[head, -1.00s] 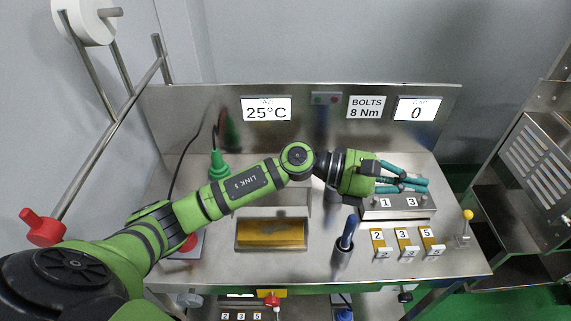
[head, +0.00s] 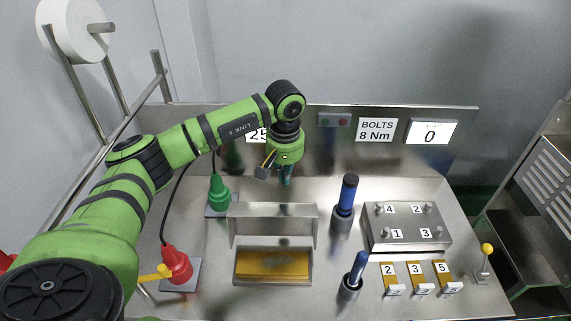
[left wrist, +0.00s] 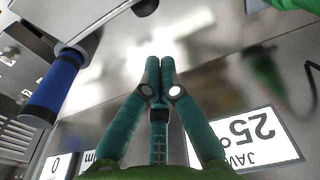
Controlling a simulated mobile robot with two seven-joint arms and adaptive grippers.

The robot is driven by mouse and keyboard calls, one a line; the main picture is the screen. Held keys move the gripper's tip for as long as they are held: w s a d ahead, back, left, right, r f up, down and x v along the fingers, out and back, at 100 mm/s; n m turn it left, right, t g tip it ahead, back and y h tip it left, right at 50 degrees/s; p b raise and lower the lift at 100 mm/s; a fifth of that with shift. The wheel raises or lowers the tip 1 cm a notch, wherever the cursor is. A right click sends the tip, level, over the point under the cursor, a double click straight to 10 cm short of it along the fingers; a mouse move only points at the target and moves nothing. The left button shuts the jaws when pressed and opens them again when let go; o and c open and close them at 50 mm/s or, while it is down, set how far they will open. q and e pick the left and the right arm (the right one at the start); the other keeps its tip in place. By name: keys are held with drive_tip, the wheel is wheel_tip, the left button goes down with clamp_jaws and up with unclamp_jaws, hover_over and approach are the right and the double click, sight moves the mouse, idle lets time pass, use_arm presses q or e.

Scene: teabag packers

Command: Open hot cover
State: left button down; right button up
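A low silver metal housing (head: 272,222) with an amber-yellow panel (head: 272,265) at its front stands in the middle of the steel bench. It looks like the hot cover, but no label on it is readable. My left gripper (head: 286,181) points down behind the housing, close to the back panel, and is apart from it. My right gripper is in neither view.
Right of the housing stand blue-handled tools (head: 347,192) and a steel block with numbered bolts (head: 408,230). A green cone-shaped tool (head: 218,190) and a red one (head: 176,264) stand to the left. The temperature display (head: 257,135) is partly hidden by my arm.

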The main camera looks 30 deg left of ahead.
sight(273, 222)
use_arm(q)
drive_tip(key=s+f+p, duration=0.1)
drive_tip(key=d+f+p, duration=0.1)
drive_tip(key=s+f+p, duration=0.1)
drive_tip(key=p, duration=0.1)
drive_tip(key=shift+s+d+f, duration=0.3)
drive_tip(key=shift+d+f, duration=0.05)
drive_tip(key=shift+s+d, duration=0.1)
drive_tip(key=shift+s, duration=0.1)
drive_tip(key=shift+f, duration=0.1)
drive_tip(key=shift+w, duration=0.1)
